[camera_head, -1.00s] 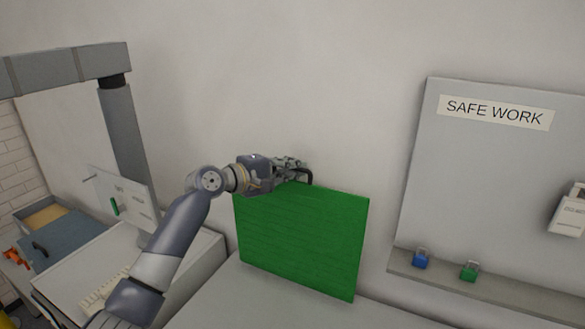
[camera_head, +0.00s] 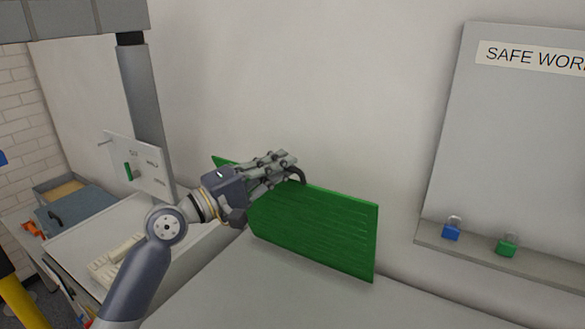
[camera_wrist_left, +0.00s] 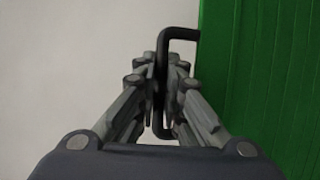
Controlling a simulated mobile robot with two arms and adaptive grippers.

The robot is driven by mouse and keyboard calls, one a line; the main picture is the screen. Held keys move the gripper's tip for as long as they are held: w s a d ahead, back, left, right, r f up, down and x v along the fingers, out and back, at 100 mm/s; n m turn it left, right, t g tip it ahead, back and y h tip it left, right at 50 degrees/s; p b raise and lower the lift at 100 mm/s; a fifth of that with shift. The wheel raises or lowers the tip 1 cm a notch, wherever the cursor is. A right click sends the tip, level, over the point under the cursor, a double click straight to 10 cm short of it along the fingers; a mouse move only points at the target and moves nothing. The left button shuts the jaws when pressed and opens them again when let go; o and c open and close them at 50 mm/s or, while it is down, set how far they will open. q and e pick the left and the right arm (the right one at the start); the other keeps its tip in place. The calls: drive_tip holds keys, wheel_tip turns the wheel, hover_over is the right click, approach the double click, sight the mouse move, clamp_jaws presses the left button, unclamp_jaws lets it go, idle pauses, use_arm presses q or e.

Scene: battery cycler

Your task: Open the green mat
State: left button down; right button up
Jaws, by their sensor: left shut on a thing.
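The green mat (camera_head: 318,231) is a flat green panel standing tilted on the grey worktop in the head view. It also fills the right side of the left wrist view (camera_wrist_left: 262,90). A black handle (camera_head: 297,174) sits at its upper edge. My left gripper (camera_head: 287,166) is shut on this handle; in the left wrist view the handle (camera_wrist_left: 178,34) passes between the fingers. The gripper and wrist hide part of the mat's upper left. My right gripper is not in view.
A board labelled SAFE WORK (camera_head: 510,140) hangs at the right, with a blue padlock (camera_head: 451,231) and a green padlock (camera_head: 507,246) on its ledge. A white panel with a green switch (camera_head: 140,165) and a keyboard (camera_head: 115,258) are at the left.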

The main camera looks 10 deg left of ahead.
use_arm(q)
drive_tip(key=s+a+f+m+t+h+b, duration=0.1)
drive_tip(key=s+a+f+h+b, duration=0.1)
drive_tip(key=s+f+b, duration=0.3)
drive_tip(key=shift+s+a+m+b, duration=0.3)
drive_tip(key=shift+s+a+b, duration=0.45)
drive_tip(key=shift+s+b, duration=1.6)
drive_tip(key=shift+w+b, duration=0.7)
drive_tip(key=c, duration=2)
unclamp_jaws()
drive_tip(key=shift+o, duration=0.2)
